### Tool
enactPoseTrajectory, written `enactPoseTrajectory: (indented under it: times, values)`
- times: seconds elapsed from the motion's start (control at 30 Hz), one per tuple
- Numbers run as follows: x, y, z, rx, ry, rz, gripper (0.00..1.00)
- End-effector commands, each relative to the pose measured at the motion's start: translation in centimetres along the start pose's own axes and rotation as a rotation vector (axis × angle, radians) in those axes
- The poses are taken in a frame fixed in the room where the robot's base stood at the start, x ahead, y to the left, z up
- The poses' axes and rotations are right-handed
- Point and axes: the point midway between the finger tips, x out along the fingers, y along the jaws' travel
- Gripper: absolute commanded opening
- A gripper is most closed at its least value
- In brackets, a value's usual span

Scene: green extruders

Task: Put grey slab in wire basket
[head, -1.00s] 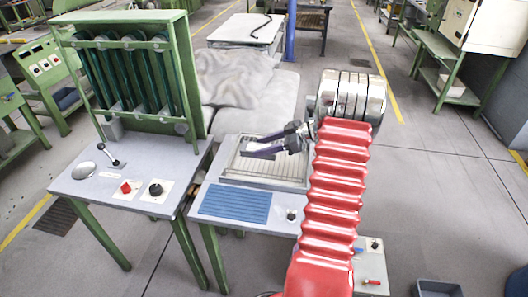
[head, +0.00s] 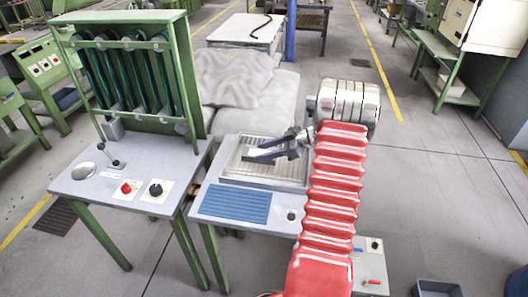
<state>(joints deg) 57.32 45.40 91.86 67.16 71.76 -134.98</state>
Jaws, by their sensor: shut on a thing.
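The wire basket (head: 262,182) is a shallow, light metal tray with a ribbed wire floor, on the back of the middle worktable. My gripper (head: 262,153) reaches in from the right and is above the basket. The slab is mostly hidden between the fingers. I cannot tell whether it touches the basket floor.
A blue ribbed mat (head: 235,204) lies in front of the basket, with a black knob (head: 291,215) to its right. A tall green machine frame (head: 130,75) stands on the left table. Pale sacks (head: 245,85) lie behind.

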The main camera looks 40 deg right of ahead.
Motion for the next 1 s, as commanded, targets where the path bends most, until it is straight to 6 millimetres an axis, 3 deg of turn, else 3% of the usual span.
enactPoseTrajectory:
  times: [0.2, 0.23, 0.4, 0.5, 0.8, 1.0]
  values:
    - [0.2, 0.0, 0.1, -0.001, 0.001, -0.001, 0.00]
    - [0.2, 0.0, 0.1, -0.001, 0.000, -0.001, 0.47]
    - [0.1, -0.1, 0.1, -0.001, 0.000, -0.001, 0.59]
    - [0.1, -0.1, 0.1, -0.001, 0.000, -0.001, 0.63]
    - [0.0, 0.0, -0.1, -0.001, 0.000, -0.001, 0.63]
    - [-1.9, 0.0, -0.1, 0.000, 0.000, 0.001, 0.63]
